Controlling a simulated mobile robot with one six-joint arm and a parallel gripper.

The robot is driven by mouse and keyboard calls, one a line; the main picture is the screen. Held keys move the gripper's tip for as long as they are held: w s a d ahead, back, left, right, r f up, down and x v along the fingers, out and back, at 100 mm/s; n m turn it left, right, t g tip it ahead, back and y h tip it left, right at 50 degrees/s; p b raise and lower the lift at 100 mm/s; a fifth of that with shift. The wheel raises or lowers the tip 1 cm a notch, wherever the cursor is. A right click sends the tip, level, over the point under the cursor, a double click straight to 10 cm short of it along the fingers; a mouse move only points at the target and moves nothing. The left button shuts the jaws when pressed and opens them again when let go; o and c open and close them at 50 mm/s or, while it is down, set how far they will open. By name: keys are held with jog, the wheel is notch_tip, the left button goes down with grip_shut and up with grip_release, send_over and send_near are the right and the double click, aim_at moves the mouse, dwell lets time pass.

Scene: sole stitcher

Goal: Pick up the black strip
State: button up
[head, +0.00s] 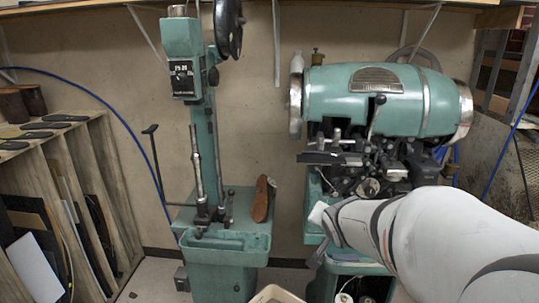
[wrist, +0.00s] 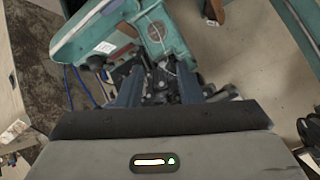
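A dark flat strip-like piece (head: 328,158) shows at the front of the right green machine, below its rounded teal body; I cannot tell whether it is loose or part of the machine. My white arm reaches in from the lower right in the head view, its wrist end in front of this machine's stand. In the wrist view my gripper (wrist: 158,92) has two fingers spread apart, with dark machine parts seen beyond and between them. No strip shows clearly between the fingers. The fingertips are hard to make out in the head view.
The right green machine (head: 385,95) also fills the upper wrist view. A green column machine (head: 205,120) with a tray stands left of it, a brown shoe sole (head: 262,200) beside its post. A wooden rack (head: 105,180) at far left holds dark sheets, with black soles (head: 65,118) on top.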

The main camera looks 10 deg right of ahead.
jog(key=w+d+r+m+t, duration=0.3)
jog(key=w+d+m, duration=0.1)
jog(key=w+d, duration=0.15)
jog(key=m+t+y+p, duration=0.2)
jog(key=m+t+y, duration=0.2)
jog(key=t, duration=0.1)
send_near(335, 163)
jog(key=w, duration=0.1)
jog(key=w+p, duration=0.1)
jog(key=w, duration=0.2)
jog(key=w+p, duration=0.1)
jog(key=w, duration=0.3)
jog(key=shift+w+a+f+p, duration=0.2)
jog(key=shift+w+a+p, duration=0.05)
jog(key=shift+p, duration=0.05)
grip_shut()
